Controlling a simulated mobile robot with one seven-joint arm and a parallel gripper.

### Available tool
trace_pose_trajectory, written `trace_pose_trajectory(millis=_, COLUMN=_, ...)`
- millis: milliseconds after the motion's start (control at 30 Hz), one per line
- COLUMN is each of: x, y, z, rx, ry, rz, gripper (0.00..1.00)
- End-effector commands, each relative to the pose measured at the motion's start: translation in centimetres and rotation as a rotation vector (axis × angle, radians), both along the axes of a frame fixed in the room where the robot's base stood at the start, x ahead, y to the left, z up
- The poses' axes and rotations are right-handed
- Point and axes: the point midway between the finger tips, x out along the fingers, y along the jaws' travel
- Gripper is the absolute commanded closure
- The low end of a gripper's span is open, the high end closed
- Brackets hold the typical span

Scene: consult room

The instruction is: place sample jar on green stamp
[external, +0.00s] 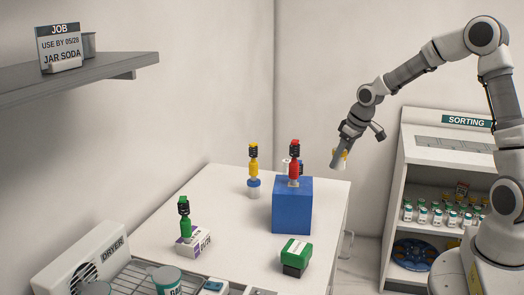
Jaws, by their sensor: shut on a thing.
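My gripper (340,156) hangs at the end of the arm, in the air to the right of the blue block. It is shut on a small pale thing with some yellow (338,162), which may be the sample jar; its shape is mostly hidden. A green stamp (185,227) with a dark spring top stands upright on a small white and purple box (194,243) at the table's left. A green-topped black block (296,254) lies at the table's front. My gripper is well apart from both.
A grey dryer (85,257) and wire rack are front left. A shelf unit (393,180) with several jars stands right.

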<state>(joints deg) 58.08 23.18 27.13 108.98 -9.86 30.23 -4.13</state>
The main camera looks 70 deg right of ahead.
Motion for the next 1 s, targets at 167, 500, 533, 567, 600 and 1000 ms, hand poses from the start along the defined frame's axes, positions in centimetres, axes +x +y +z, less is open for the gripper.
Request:
trace_pose_trajectory(millis=167, x=1.5, y=9.7, z=2.8, rx=0.005, ry=-0.004, rz=0.334, gripper=0.99)
trace_pose_trajectory(millis=500, x=0.5, y=22.2, z=5.2, rx=-0.015, ry=-0.027, rz=0.796, gripper=0.99)
trace_pose_trajectory(millis=533, x=0.4, y=22.7, z=5.3, rx=-0.016, ry=-0.028, rz=0.815, gripper=0.99)
trace_pose_trajectory(millis=567, x=0.3, y=23.1, z=5.4, rx=-0.018, ry=-0.03, rz=0.832, gripper=0.99)
trace_pose_trajectory(millis=600, x=0.3, y=23.6, z=5.4, rx=-0.02, ry=-0.031, rz=0.848, gripper=0.99)
trace_pose_trajectory(millis=1000, x=1.8, y=28.1, z=2.5, rx=-0.021, ry=-0.032, rz=0.876, gripper=0.99)
